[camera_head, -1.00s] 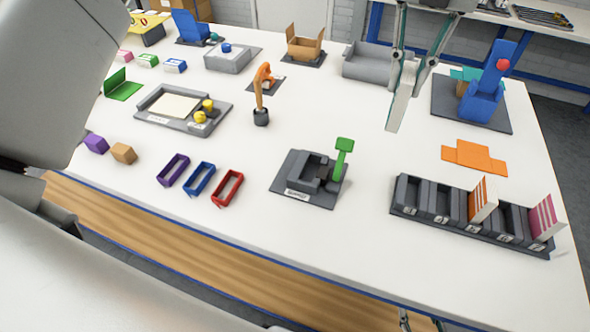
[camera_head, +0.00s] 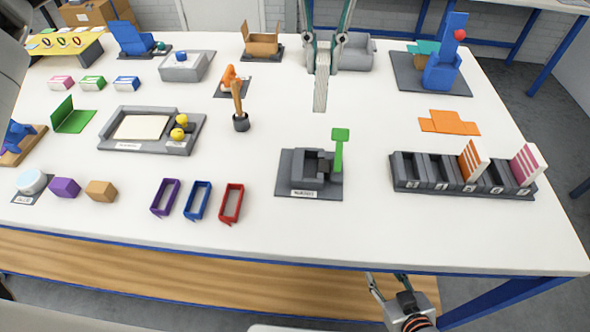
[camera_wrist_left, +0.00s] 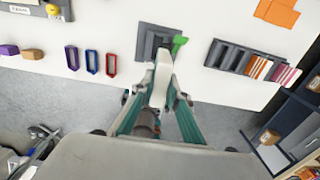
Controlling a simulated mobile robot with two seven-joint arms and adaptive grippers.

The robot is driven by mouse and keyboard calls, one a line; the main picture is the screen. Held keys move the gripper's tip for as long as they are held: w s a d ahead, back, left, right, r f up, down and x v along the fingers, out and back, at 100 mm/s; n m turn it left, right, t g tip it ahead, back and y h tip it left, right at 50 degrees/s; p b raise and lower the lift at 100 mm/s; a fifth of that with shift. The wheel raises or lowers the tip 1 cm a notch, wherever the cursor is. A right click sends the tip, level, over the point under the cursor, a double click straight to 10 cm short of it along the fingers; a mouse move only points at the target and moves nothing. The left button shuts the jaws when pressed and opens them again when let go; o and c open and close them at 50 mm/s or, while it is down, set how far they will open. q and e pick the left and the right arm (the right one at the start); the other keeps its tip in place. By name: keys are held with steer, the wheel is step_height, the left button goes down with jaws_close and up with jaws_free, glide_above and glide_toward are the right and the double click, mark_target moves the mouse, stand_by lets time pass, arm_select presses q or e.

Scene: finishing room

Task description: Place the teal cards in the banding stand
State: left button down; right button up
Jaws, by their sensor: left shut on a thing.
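My left gripper (camera_head: 321,62) hangs high in the head view, its fingers shut on a pale, finely striped card stack (camera_head: 320,92); no clear teal shows on its visible faces. The stack points down, clear of the table. In the left wrist view the gripper (camera_wrist_left: 163,82) and the stack (camera_wrist_left: 162,70) cover part of the dark grey stand. This stand (camera_head: 297,185), with a green lever (camera_head: 339,150) and an unreadable label, sits mid-table near the front and looks like the banding stand. My right gripper (camera_head: 388,284) is open and empty below the table's front edge.
A slotted rack (camera_head: 405,184) holding orange-striped (camera_head: 472,160) and pink-striped cards (camera_head: 526,165) stands right of the stand. Purple (camera_head: 165,197), blue (camera_head: 197,200) and red (camera_head: 231,202) frames lie to its left. An orange flat piece (camera_head: 449,122) lies behind the rack. The table before the stand is clear.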

arm_select(q)
steer(key=shift+a, duration=0.4)
steer(key=shift+f, duration=0.35)
step_height(320, 180, down, 19)
steer(key=shift+p, duration=0.8)
steer(key=shift+f, duration=0.25)
steer(key=c, duration=2.4)
jaws_free()
steer(key=shift+f, duration=0.1)
steer(key=o, duration=0.4)
steer(key=shift+o, duration=0.2)
arm_select(e)
steer(key=shift+s+a+r, duration=0.1)
steer(key=shift+a+r, duration=0.25)
steer(key=shift+r, duration=0.15)
steer(key=shift+r, duration=0.15)
